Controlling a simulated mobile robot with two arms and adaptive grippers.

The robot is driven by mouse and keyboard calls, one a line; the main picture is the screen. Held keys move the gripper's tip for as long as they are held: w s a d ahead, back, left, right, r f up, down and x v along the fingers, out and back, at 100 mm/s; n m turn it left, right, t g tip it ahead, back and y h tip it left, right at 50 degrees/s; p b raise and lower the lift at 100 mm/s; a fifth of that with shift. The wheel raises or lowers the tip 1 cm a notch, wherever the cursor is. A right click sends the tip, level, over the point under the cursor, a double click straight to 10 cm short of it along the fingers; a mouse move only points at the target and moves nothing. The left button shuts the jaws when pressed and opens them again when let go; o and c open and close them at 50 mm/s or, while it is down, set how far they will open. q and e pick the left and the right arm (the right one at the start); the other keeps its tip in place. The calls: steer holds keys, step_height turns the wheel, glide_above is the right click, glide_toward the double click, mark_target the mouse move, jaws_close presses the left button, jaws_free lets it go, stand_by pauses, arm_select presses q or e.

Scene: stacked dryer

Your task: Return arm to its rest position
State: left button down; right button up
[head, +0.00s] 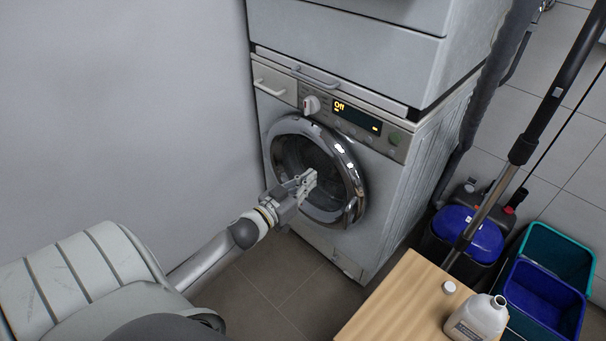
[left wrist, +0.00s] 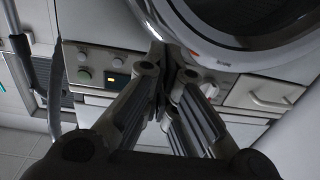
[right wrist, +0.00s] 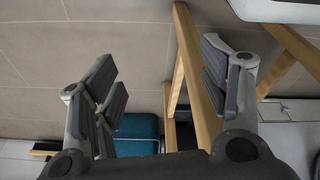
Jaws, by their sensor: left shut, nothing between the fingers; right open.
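My left arm comes in from the left in the head view. My left gripper (head: 307,182) is in front of the round door (head: 345,165) of the lower machine, near the middle of its glass. I cannot tell whether it touches the door. In the left wrist view its fingers (left wrist: 165,75) are together with nothing between them, and the machine's door rim (left wrist: 215,45) and control panel (left wrist: 120,72) lie beyond. The door looks closed and the display (head: 355,117) reads "Off". My right gripper (right wrist: 165,95) is open and empty in the right wrist view; it is not visible in the head view.
A wooden table (head: 400,305) at the lower right holds a white bottle (head: 477,318) and a cap (head: 449,287). A wall (head: 120,110) is at the left. Floor (head: 275,295) is clear before the machine.

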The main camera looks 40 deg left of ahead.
arm_select(q)
steer(key=s+d+f+g+y, duration=0.1)
steer(key=s+d+f+g, duration=0.3)
steer(key=s+f, duration=0.45)
steer(key=s+d+f+g, duration=0.4)
steer(key=s+f, duration=0.1)
steer(key=f, duration=0.6)
steer(key=s+d+f+g+y, duration=0.1)
steer(key=s+d+f+g, duration=0.4)
steer(key=f, duration=0.5)
steer(key=s+d+f+m+g+h, duration=0.1)
steer(key=s+d+f, duration=0.15)
steer(key=s, duration=0.25)
steer(key=s+d+f+m+g, duration=0.1)
steer(key=s+d+g, duration=0.15)
steer(key=s, duration=0.25)
steer(key=s+a+p, duration=0.2)
steer(key=s+p, duration=1.4)
steer(key=s, duration=0.1)
steer(key=shift+a+f, duration=0.25)
steer(key=shift+a, duration=0.05)
arm_select(e)
steer(key=s+d+g, duration=0.1)
steer(key=s+d, duration=0.2)
steer(key=s, duration=1.4)
steer(key=shift+f, duration=0.15)
arm_select(q)
steer(key=c, duration=2.2)
jaws_free()
steer(key=shift+g, duration=0.25)
